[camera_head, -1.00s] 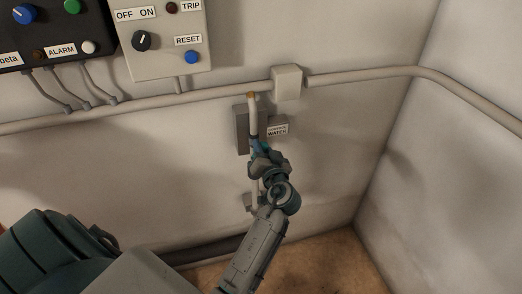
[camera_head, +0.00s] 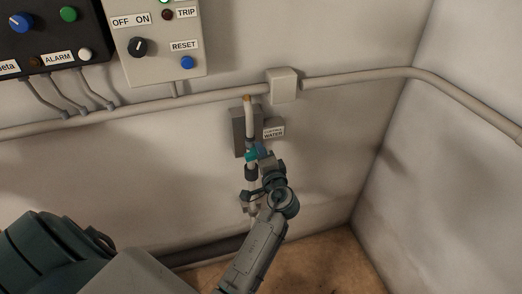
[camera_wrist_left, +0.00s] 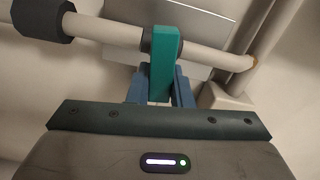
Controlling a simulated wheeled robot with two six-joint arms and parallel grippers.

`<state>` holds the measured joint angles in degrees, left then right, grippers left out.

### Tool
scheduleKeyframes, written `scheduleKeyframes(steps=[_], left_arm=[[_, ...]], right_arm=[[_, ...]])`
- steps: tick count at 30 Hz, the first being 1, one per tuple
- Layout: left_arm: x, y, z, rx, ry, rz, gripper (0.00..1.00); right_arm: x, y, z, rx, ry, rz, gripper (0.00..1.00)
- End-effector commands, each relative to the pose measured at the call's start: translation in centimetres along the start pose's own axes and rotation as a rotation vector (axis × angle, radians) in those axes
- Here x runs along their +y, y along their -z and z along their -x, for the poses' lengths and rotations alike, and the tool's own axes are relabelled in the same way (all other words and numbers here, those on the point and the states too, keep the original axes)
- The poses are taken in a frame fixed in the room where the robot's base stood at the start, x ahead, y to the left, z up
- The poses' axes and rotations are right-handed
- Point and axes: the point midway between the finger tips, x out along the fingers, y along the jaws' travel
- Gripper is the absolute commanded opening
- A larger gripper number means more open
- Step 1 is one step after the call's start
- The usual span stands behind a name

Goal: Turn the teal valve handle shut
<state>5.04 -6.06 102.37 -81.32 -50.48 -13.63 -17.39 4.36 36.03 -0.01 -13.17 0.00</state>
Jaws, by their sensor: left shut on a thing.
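The teal valve handle (camera_head: 251,155) sits on a pale upright pipe (camera_head: 249,122) against the wall in the head view. In the left wrist view the teal handle (camera_wrist_left: 163,66) stands out crosswise from the pipe (camera_wrist_left: 100,30). My left gripper (camera_head: 262,153) is at the handle, just right of the pipe. In the left wrist view my left gripper's blue fingers (camera_wrist_left: 160,88) lie on both sides of the handle's outer part, shut on it. The gripper hides part of the handle in the head view. My right gripper is not in view.
A grey box (camera_head: 239,135) and a WATER label (camera_head: 273,131) are behind and beside the pipe. A horizontal conduit with a junction box (camera_head: 283,86) runs above. A control panel (camera_head: 158,45) hangs upper left.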

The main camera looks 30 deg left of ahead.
Motion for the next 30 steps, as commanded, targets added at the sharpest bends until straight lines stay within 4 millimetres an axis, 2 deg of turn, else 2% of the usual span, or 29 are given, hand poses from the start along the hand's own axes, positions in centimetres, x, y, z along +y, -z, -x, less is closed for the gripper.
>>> scheduleKeyframes(steps=[10, 27, 28, 30], left_arm=[[0.02, 0.02, -0.08, 0.0, 0.004, -0.148, 0.0], [0.07, 0.01, -0.1, 0.001, 0.005, -0.177, 0.0], [0.07, 0.01, -0.1, 0.001, 0.005, -0.177, 0.23], [0.09, 0.01, -0.09, 0.001, 0.005, -0.176, 0.37]], right_arm=[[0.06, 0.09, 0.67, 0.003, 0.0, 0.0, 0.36], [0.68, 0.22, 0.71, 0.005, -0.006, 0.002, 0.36], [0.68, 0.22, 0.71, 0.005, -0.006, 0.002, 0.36], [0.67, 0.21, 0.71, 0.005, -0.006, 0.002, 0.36]])
